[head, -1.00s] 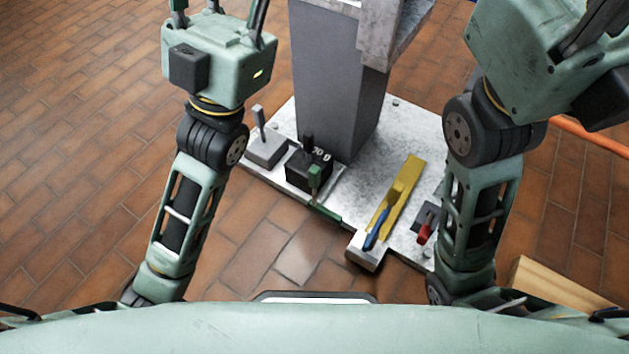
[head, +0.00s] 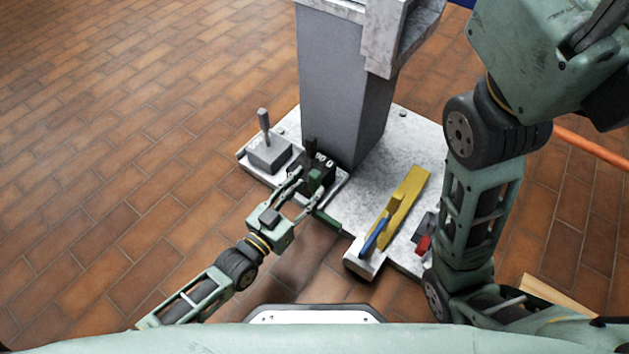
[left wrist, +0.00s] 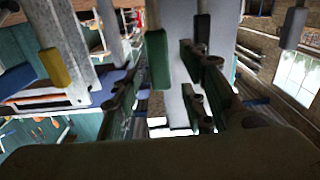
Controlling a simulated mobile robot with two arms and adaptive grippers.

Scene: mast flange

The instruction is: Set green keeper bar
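The green keeper bar shows as an upright green handle (head: 316,178) and a green strip (head: 327,219) at the front edge of the pale base plate (head: 398,135). My left gripper (head: 308,183) is open, with its fingers on either side of the handle. In the left wrist view the green handle (left wrist: 157,60) stands between the two spread fingers; I cannot tell whether they touch it. My right gripper's body (head: 535,50) is at the upper right; its fingertips are out of frame.
A grey column (head: 343,90) rises from the plate. A black block (head: 322,160) with white marks sits behind the handle. A grey block with a lever (head: 268,153), a yellow bar (head: 405,200), a blue handle (head: 374,238) and a red handle (head: 423,245) are nearby.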

